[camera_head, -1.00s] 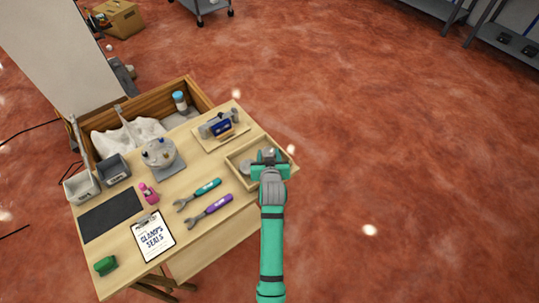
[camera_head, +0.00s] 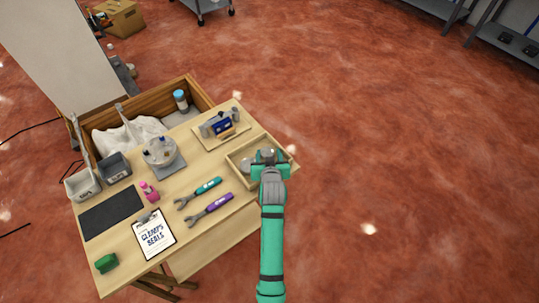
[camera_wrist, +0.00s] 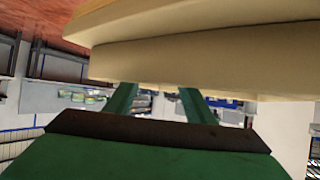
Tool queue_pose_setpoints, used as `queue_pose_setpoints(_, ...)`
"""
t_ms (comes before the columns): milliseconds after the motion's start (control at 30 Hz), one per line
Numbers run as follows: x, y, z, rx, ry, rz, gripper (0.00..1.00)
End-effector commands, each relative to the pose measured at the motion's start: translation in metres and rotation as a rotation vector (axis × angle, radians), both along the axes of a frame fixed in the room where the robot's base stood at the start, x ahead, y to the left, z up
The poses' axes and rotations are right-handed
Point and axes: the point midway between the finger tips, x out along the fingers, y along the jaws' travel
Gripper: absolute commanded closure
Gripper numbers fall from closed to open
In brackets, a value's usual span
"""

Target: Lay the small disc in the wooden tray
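The wooden tray (camera_head: 231,160) sits at the right end of the table. A round grey piece (camera_head: 246,166) lies in it, left of my gripper. Another small grey piece, which looks like the small disc (camera_head: 265,154), shows at my fingers, inside the tray outline; whether it touches the tray floor is hidden. My gripper (camera_head: 269,157) is over the tray's right part. In the wrist view its two green fingers (camera_wrist: 158,98) stand apart, with background visible between them. A pale wooden edge (camera_wrist: 200,62) hides their tips, and no disc shows there.
Left of the tray lie a teal-handled wrench (camera_head: 205,187) and a purple-handled wrench (camera_head: 215,205). A blue device on a wooden board (camera_head: 221,127) stands behind it. A round grey fixture (camera_head: 160,152) is farther left. Open floor lies to the right.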

Motion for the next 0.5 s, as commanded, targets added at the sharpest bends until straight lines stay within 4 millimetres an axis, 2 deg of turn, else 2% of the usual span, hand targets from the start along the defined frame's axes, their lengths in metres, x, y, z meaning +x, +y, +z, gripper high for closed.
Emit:
queue_pose_setpoints(167,-0.007,0.0,0.006,0.0,-0.001,0.0,0.51)
queue_pose_setpoints(500,-0.063,-0.002,0.037,0.0,0.0,0.001,0.51)
